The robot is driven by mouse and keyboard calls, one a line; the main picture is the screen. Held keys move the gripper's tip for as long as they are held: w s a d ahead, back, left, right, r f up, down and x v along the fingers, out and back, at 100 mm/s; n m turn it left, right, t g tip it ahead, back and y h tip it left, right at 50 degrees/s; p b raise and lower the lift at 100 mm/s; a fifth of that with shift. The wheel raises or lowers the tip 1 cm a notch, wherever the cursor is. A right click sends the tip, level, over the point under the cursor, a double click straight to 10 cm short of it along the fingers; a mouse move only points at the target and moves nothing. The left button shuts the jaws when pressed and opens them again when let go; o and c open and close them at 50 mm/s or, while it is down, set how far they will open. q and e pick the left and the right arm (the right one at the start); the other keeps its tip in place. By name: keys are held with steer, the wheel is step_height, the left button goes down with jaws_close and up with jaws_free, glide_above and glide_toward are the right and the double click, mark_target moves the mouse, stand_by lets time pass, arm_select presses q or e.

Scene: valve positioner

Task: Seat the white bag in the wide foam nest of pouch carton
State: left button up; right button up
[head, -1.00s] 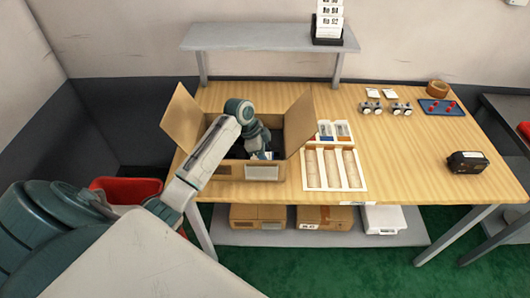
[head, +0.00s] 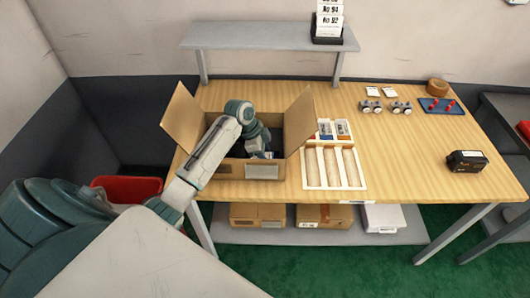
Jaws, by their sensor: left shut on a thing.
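An open cardboard carton (head: 230,170) with its flaps spread stands at the left of the wooden table. My left gripper (head: 262,154) reaches down inside it, near the front wall. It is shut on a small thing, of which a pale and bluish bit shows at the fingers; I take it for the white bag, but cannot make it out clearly. The foam nests inside the carton are hidden by the front wall and my arm. My right gripper is not in view.
A white tray with wooden slots (head: 334,167) stands right of the carton, with small packets (head: 343,129) behind it. A black device (head: 467,162), metal fittings (head: 372,107) and a blue tray (head: 441,106) lie farther right. A grey shelf (head: 262,37) spans the back.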

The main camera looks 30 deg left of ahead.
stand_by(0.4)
arm_select(q)
steer(key=shift+f, duration=0.35)
steer(key=o, duration=1)
steer(key=shift+o, duration=0.2)
steer(key=b+v, duration=0.3)
steer(key=v, duration=0.8)
